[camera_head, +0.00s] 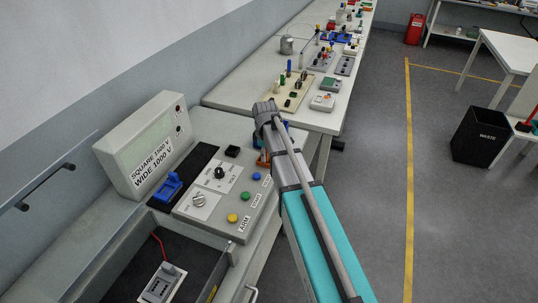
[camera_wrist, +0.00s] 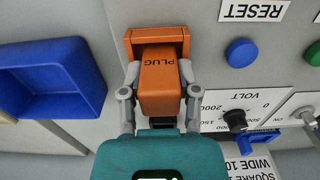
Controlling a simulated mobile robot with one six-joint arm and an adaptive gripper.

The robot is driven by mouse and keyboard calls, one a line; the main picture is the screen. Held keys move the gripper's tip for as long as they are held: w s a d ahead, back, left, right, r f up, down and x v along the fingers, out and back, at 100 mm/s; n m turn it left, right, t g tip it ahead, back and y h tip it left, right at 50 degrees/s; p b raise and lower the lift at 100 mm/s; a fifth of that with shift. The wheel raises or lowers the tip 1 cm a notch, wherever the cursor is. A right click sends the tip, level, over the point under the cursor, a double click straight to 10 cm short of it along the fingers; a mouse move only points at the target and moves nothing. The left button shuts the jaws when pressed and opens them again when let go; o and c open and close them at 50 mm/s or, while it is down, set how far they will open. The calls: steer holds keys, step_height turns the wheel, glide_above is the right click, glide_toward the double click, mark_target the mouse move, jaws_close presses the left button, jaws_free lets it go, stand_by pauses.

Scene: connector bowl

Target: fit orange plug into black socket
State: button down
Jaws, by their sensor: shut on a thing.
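The orange plug (camera_wrist: 160,85), marked PLUG, is between the two fingers of my gripper (camera_wrist: 157,92) in the wrist view, and they are shut on it. Its far end overlaps an orange square frame (camera_wrist: 128,43); I cannot tell whether it is inside or above it. In the head view the orange part (camera_head: 263,158) shows by the console's far right edge, and my arm hides most of the gripper. The black socket (camera_head: 232,151) appears as a small black block on the console, left of the orange part. A dark piece behind the plug in the wrist view is unclear.
A blue tray (camera_wrist: 50,78) lies beside the orange frame. Blue (camera_wrist: 241,52) and green buttons, a volt dial (camera_head: 219,172) and a blue part (camera_head: 168,187) stand on the console. A grey display box (camera_head: 150,145) rises at the back left.

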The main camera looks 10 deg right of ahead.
steer(key=shift+r, duration=0.15)
step_height(320, 180, up, 3)
steer(key=p, duration=0.3)
steer(key=s+r+p, duration=0.9)
steer(key=s+p, duration=0.1)
steer(key=s, duration=0.4)
steer(key=shift+a+r, duration=0.35)
steer(key=shift+a, duration=0.1)
step_height(320, 180, down, 3)
steer(key=b, duration=0.3)
steer(key=shift+w, duration=0.1)
steer(key=shift+a, duration=0.1)
stand_by(0.4)
